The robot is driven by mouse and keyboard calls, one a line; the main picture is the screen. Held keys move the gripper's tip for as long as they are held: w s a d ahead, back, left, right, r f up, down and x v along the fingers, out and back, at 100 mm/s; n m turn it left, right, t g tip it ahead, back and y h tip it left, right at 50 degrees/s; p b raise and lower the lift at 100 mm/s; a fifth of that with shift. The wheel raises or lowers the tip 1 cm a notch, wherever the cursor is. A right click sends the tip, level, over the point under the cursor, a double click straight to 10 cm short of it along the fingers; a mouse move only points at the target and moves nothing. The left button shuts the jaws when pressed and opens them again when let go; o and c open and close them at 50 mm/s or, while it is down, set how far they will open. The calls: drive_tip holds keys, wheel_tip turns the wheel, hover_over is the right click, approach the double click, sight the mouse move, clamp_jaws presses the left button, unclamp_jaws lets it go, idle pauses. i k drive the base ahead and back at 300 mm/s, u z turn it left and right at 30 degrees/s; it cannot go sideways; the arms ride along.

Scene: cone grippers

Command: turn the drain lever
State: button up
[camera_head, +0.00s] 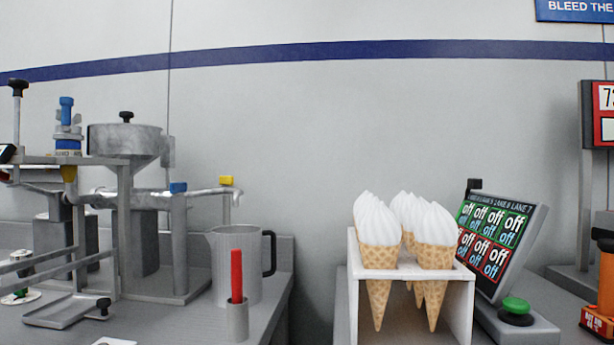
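No part is clearly marked as the drain lever. A horizontal grey pipe (140,197) runs along the metal apparatus at left. It carries a small blue handle (178,187) and, near its right end, a small yellow handle (226,181). Either could be the lever; I cannot tell which. The pipe's end bends down over a grey jug (236,262) with a black grip. A larger blue knob (67,112) stands on top of the apparatus at left, with a yellow part (69,173) below it. My gripper is not in view.
A red stick stands in a grey cup (236,322) before the jug. A white rack (465,305) holds several ice cream cones (379,260). Right of it are an on/off panel (490,240) and a green button (516,305). A gap separates the left bench from the rack.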

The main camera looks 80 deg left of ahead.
sight(228, 182)
drive_tip(key=i, duration=0.7)
drive_tip(key=u, duration=2.4)
